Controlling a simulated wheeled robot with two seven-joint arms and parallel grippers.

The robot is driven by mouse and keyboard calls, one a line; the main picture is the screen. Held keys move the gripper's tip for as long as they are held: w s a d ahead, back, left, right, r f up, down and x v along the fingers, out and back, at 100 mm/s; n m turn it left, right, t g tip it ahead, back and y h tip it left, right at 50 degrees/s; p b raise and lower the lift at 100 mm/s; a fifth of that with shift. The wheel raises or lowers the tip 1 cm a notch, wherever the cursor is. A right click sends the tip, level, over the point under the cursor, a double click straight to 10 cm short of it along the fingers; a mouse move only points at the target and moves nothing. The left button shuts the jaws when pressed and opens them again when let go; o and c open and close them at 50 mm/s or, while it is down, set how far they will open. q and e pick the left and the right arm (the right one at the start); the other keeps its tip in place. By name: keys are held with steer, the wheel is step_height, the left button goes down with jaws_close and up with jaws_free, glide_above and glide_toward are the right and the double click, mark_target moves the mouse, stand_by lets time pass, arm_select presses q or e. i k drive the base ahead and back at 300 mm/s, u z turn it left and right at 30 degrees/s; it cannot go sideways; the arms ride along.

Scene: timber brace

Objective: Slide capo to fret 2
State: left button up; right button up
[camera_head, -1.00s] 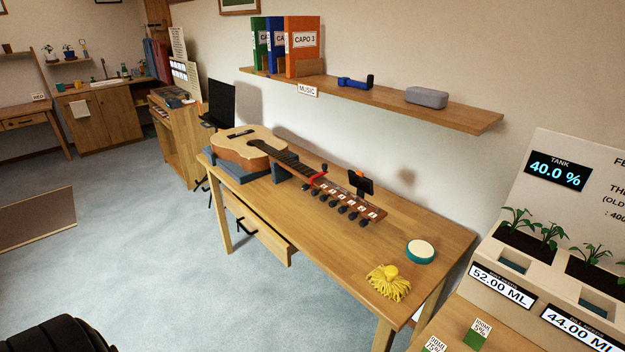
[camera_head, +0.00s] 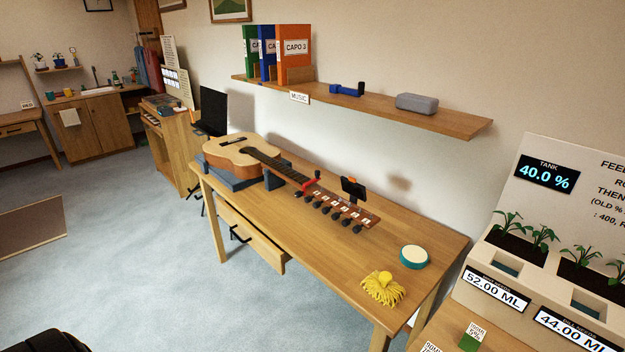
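An acoustic guitar (camera_head: 240,152) lies on a wooden desk (camera_head: 300,238), its body at the left on a dark grey-blue support and its neck pointing right. A red capo (camera_head: 309,185) sits on the neck near the headstock (camera_head: 345,208). The exact fret is too small to tell. A small black device (camera_head: 353,189) stands up at the headstock. Neither of my grippers is in view.
A yellow tassel-like item (camera_head: 383,289) and a round teal-rimmed item (camera_head: 413,256) lie at the desk's right end. A drawer (camera_head: 250,236) stands open at the front. A shelf (camera_head: 440,120) with binders hangs above. Planters (camera_head: 520,240) stand at right.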

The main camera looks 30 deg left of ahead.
mark_target(318, 172)
steer(key=u, duration=0.05)
steer(key=k, duration=0.5)
steer(key=u, duration=1.65)
steer(key=i, duration=1.25)
steer(key=z, duration=2.1)
